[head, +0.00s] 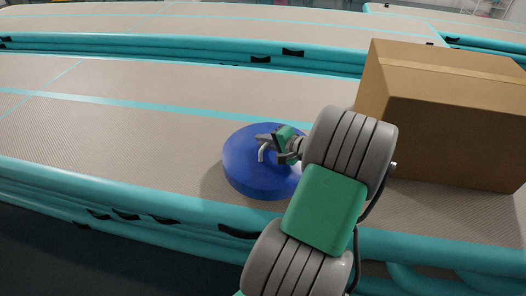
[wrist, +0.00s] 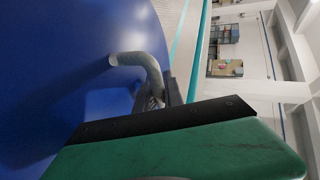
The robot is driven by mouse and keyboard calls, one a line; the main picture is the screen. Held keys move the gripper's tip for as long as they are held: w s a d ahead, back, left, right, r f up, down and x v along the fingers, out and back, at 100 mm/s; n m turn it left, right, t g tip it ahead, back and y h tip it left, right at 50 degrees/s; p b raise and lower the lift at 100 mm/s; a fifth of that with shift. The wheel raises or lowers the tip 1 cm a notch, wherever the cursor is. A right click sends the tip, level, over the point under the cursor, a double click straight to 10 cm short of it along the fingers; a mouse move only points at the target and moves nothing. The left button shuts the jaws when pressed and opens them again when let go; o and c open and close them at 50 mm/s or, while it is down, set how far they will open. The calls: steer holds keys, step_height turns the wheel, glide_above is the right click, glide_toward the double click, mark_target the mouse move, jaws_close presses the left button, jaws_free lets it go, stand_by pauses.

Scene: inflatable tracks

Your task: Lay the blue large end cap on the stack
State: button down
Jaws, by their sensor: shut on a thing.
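The blue large end cap (head: 246,178) is a thick round disc with a bent metal handle (head: 261,154) on its top. It appears low over the beige track, near the front edge; I cannot tell whether it touches. In the wrist view the cap (wrist: 50,70) fills the left side, and its grey handle (wrist: 138,60) runs to the jaws. My gripper (head: 267,142) is shut on the handle, above the cap. In the wrist view my gripper (wrist: 160,108) partly hides the handle's end. The arm hides the cap's right side. I cannot make out a stack.
A cardboard box (head: 455,135) stands on the track to the right, close to my arm. Teal inflated tubes (head: 100,192) edge the track in front, with more tubes (head: 200,50) behind. The beige surface (head: 120,135) left of the cap is clear.

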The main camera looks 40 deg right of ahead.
steer(key=shift+w+d+f+b, duration=0.15)
steer(key=shift+f+b, duration=0.15)
steer(key=shift+f, duration=0.6)
steer(key=shift+w+a+f+b, duration=0.1)
steer(key=shift+f+b, duration=0.15)
steer(key=shift+f, duration=0.65)
steer(key=shift+f, duration=0.1)
steer(key=c, duration=1.5)
jaws_free()
steer(key=shift+o, duration=0.2)
steer(key=shift+f, duration=0.1)
steer(key=shift+r, duration=0.2)
steer(key=p+v, duration=0.2)
steer(key=v, duration=1)
